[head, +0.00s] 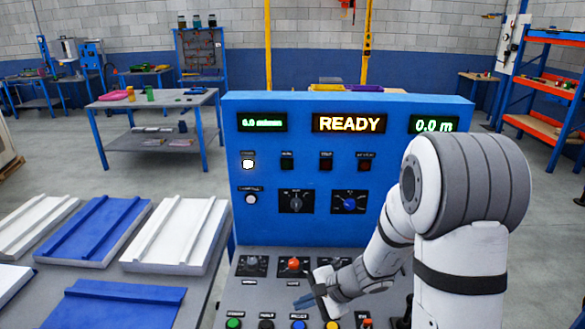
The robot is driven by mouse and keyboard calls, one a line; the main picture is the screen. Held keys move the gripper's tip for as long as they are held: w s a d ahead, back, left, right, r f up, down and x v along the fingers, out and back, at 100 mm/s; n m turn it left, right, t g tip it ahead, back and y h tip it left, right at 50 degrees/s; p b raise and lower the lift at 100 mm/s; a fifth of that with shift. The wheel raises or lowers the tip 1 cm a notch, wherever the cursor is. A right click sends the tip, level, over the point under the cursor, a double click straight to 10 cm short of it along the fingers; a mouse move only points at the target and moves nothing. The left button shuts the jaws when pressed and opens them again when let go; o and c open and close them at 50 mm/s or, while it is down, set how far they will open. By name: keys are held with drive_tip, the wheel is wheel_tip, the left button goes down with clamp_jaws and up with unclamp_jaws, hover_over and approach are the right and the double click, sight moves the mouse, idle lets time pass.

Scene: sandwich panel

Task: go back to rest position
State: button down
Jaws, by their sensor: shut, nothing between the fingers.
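My gripper (310,298) is low in front of the blue control panel (345,225), above its sloped lower desk of buttons and knobs. It is shut and empty, with its dark fingers pointing left. My white and grey arm covers the right part of the panel and some of its lower controls. An orange-red knob (293,264) stands just behind the fingers; I cannot tell whether they touch it. The panel display (349,123) reads READY, and the right display (433,124) reads 0.0 m. A white lamp (248,163) is lit at the upper left.
White and blue panels (95,230) lie on a grey table at the left, close beside the control panel. A workbench (155,100) stands behind on the left. Orange and blue shelving (550,90) stands at the right. Grey floor is open between them.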

drive_tip(key=s+d+r+n+h, duration=0.8)
drive_tip(key=s+d+r+n, duration=0.3)
drive_tip(key=s+r, duration=0.5)
drive_tip(key=shift+s+d, duration=0.6)
drive_tip(key=shift+d, duration=0.05)
